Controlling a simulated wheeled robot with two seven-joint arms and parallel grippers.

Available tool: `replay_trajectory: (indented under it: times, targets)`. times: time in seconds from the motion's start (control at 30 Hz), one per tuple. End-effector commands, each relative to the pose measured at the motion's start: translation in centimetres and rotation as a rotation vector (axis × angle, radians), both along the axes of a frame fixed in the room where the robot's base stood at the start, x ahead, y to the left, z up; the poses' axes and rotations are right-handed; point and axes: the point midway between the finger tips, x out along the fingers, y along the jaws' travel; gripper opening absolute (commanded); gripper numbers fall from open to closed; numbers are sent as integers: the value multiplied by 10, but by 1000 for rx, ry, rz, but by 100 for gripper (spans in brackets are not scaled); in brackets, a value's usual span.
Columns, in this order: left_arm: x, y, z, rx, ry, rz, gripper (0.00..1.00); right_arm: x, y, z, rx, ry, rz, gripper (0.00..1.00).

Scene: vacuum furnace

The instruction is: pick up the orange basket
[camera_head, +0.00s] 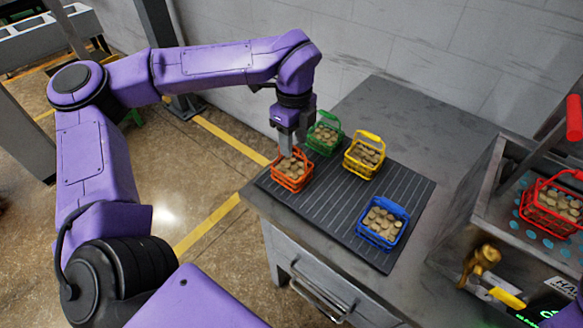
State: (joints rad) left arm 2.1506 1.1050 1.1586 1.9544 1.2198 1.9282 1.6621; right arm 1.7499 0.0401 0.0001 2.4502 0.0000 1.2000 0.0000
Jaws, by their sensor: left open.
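The orange basket (291,178) stands upright at the left edge of the dark ribbed mat (330,210) and holds several round tan pieces. My left gripper (286,152) points down at the orange basket from above, with its fingertips at the basket's top, by the handle. The gripper is open. I cannot tell whether the fingers touch the handle, since they partly hide it. My right gripper is not in view.
A green basket (322,139), a yellow basket (363,161) and a blue basket (379,230) stand close by on the mat. A red basket (548,208) sits in the machine at right. The grey cabinet top (400,105) is clear behind the mat.

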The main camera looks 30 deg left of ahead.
Motion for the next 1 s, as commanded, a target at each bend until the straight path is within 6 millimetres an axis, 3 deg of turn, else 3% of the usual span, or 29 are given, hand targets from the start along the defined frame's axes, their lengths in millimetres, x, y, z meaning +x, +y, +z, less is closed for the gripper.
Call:
replay_trajectory:
  times: [0.1, 0.2, 0.47, 0.63, 1.0]
  targets:
    - [-6, 3, -18, 0, 8, 2, 46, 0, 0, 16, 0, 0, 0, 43]
    - [-5, 3, -36, -1, 5, 2, 46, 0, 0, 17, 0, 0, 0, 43]
    - [-5, 4, -43, 0, 0, 4, 46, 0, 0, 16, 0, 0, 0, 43]
    - [-5, 4, -43, 0, 1, 5, 0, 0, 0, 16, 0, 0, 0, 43]
    - [-5, 4, -43, 0, 1, 5, 0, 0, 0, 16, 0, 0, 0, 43]
